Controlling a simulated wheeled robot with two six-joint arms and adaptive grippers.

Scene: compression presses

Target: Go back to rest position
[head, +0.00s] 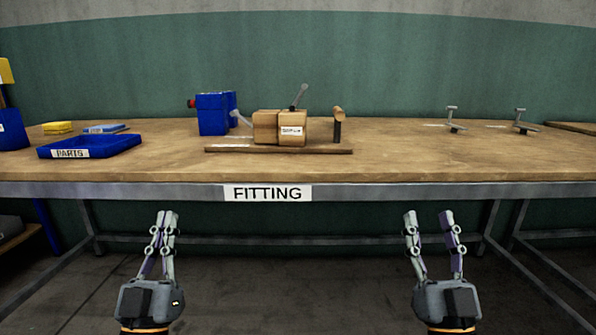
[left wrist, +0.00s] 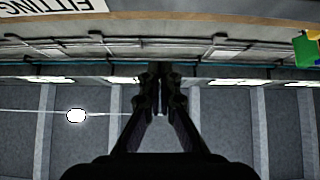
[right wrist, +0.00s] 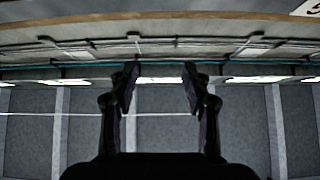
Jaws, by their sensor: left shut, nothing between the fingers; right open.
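My left gripper (head: 166,215) is in front of the bench, below its front edge, left of the middle in the head view. Its fingers are closed together and empty, as the left wrist view (left wrist: 157,75) also shows. My right gripper (head: 428,217) is at about the same height to the right. Its fingers are spread apart with nothing between them, which the right wrist view (right wrist: 160,80) also shows. Both grippers point away from me, apart from the bench objects.
The wooden bench (head: 420,165) carries a FITTING label (head: 268,194). On it are a blue PARTS tray (head: 90,146), a blue block (head: 212,114), a wooden press block (head: 279,128) on a board, a wooden-topped post (head: 338,125) and two small metal clamps (head: 453,119), (head: 520,120). The bench's right front is clear.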

